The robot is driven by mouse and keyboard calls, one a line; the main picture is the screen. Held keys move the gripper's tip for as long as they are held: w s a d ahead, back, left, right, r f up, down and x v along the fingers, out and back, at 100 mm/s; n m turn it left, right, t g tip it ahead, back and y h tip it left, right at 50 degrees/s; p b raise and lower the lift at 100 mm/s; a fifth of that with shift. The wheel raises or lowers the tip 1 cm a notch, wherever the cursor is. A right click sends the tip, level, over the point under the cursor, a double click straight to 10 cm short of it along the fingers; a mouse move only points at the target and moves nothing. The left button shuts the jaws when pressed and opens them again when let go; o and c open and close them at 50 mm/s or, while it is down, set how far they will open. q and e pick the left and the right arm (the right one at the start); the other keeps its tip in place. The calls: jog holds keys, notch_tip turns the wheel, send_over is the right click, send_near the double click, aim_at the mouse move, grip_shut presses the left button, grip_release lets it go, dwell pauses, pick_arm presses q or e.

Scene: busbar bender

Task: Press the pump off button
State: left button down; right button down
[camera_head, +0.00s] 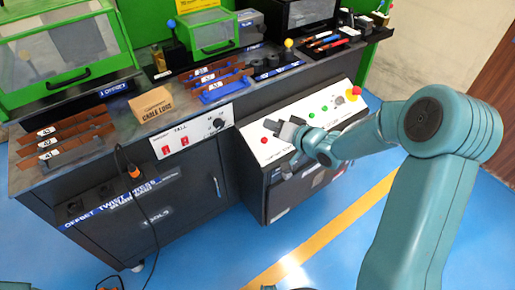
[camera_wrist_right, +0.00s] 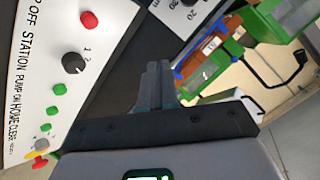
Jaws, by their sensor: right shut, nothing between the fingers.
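The pump control panel (camera_head: 328,119) is the sloping white top of a black cabinet. The red button (camera_head: 264,140) sits at its left end; in the right wrist view the red button (camera_wrist_right: 89,19) lies at the top, with lettering ending in "OFF" at the left. My right gripper (camera_head: 273,125) is over the left part of the panel, close to the red button. Its fingers (camera_wrist_right: 161,68) are together and empty, and appear apart from the button. The head view does not clearly show the height gap. My left gripper is not in view.
A black selector knob (camera_wrist_right: 73,63) and green buttons (camera_wrist_right: 60,89) share the panel. A red-topped emergency stop (camera_head: 355,92) is at its right end. A second panel (camera_head: 190,136) with red switches adjoins on the left. The bench holds a cardboard box (camera_head: 151,110) and copper bars.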

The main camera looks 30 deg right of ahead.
aim_at(264, 140)
jog(key=shift+s+d+f+h+b, duration=0.15)
jog(key=shift+d+f+h+b, duration=0.1)
jog(key=shift+d, duration=0.4)
jog(key=shift+s+d+f+h+b, duration=0.15)
jog(key=shift+d+f, duration=0.1)
jog(key=shift+d, duration=0.35)
jog(key=shift+f, duration=0.15)
jog(key=w+f+b, duration=0.1)
jog(key=f+b, duration=0.1)
jog(key=w+f+b, duration=0.1)
jog(key=f, duration=0.1)
jog(key=w+f+b, duration=0.1)
jog(key=f+b, duration=0.1)
jog(key=shift+w+a+f+b, duration=0.1)
jog(key=shift+a+f+b, duration=0.05)
jog(key=shift+f+b, duration=0.15)
jog(key=shift+w+f+b, duration=0.4)
jog(key=shift+f+b, duration=0.05)
jog(key=shift+f, duration=0.1)
jog(key=shift+f, duration=0.1)
dwell(0.5)
jog(key=shift+w+f, duration=0.2)
jog(key=shift+f, duration=0.05)
